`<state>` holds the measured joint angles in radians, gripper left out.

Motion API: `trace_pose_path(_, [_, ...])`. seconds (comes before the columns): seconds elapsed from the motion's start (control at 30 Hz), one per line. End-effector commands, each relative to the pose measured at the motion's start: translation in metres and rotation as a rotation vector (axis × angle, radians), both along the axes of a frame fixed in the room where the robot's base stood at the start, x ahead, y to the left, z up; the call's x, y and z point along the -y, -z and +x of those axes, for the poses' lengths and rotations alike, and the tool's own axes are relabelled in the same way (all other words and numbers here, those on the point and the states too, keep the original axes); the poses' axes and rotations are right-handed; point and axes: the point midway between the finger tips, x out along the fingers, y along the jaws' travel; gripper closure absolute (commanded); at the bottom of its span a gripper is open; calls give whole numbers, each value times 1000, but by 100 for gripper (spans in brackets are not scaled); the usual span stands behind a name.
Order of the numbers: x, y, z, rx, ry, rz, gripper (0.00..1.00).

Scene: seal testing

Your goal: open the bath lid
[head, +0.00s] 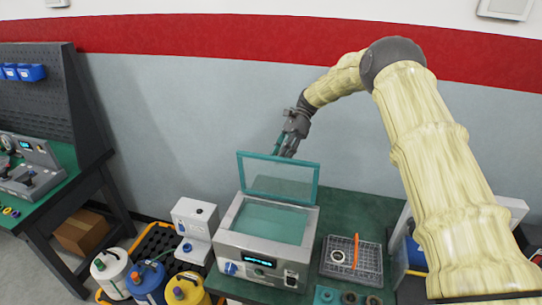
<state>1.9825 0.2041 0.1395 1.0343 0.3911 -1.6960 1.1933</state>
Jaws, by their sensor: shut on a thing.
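The bath (228,243) is a grey box with a blue knob and a lit display on its front, standing on the green bench. Its lid (290,179), a clear pane in a teal frame, stands raised along the back edge, nearly upright. The bath's opening is uncovered and pale teal inside. My gripper (285,147) is at the lid's top edge, shut on the lid. The lid's frame partly hides the fingertips, so the exact grip point is not clear.
A tray with an orange item (340,269) sits right of the bath. A white device (194,220) stands left of it. Several capped bottles (148,280) are at lower left. A wall (200,120) rises behind. My arm covers the right side.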

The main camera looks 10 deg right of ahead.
Motion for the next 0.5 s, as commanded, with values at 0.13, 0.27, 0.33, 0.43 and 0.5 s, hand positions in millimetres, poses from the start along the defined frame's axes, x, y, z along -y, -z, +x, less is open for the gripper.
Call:
trace_pose_path(0.13, [7,14,-2,-26,8,1,100])
trace_pose_path(0.27, [9,15,-2,-31,8,4,100])
trace_pose_path(0.33, [9,15,-2,-32,9,4,100])
trace_pose_path(0.43, [9,15,-2,-32,8,3,100])
trace_pose_path(0.5, [9,15,-2,-33,8,3,100])
